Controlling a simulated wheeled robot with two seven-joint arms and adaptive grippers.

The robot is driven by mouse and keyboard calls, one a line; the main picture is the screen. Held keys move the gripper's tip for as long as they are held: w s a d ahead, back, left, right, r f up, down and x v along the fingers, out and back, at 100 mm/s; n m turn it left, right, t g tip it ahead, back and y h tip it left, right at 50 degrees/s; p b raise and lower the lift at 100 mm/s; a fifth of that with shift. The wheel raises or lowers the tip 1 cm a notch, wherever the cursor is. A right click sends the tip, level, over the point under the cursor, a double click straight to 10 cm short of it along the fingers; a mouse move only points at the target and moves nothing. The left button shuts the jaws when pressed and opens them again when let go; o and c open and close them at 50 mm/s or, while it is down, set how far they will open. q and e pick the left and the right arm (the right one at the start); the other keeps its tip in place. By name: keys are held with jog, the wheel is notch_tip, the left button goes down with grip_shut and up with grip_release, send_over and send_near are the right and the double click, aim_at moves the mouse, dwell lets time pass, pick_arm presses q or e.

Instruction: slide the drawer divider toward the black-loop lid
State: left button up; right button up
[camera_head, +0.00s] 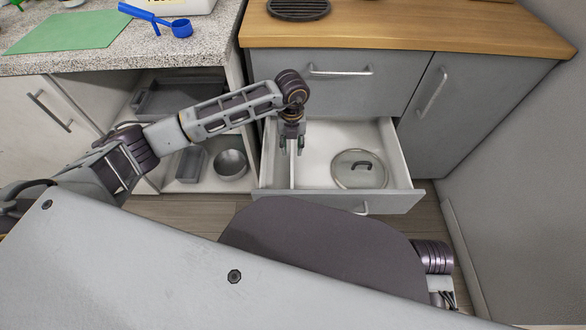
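The drawer (388,195) under the wooden counter is pulled out. A thin white drawer divider (292,174) stands upright in its left part, running front to back. The lid (351,180), round and grey with a black loop handle, lies flat on the drawer floor to the right of the divider, with clear floor between them. My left gripper (292,146) points down into the drawer at the divider, its fingers apart with one on each side of the divider's far part. I cannot tell whether either finger touches it. My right gripper is out of view; only part of the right arm shows.
A wooden counter (420,32) with a dark round trivet (298,8) overhangs the drawer. At left, a speckled counter holds a green mat (68,32) and blue scoop (181,28). A metal bowl (231,164) sits in the open cabinet below. A grey wall rises at right.

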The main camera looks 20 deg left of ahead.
aim_at(292, 168)
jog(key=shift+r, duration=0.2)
pick_arm(q)
jog(key=shift+f, duration=0.15)
jog(key=shift+f+b, duration=2.15)
jog(key=shift+f, duration=4.65)
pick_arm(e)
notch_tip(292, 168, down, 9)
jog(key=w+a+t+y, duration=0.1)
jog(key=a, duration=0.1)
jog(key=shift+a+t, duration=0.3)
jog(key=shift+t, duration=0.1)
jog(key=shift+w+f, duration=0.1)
pick_arm(q)
grip_shut()
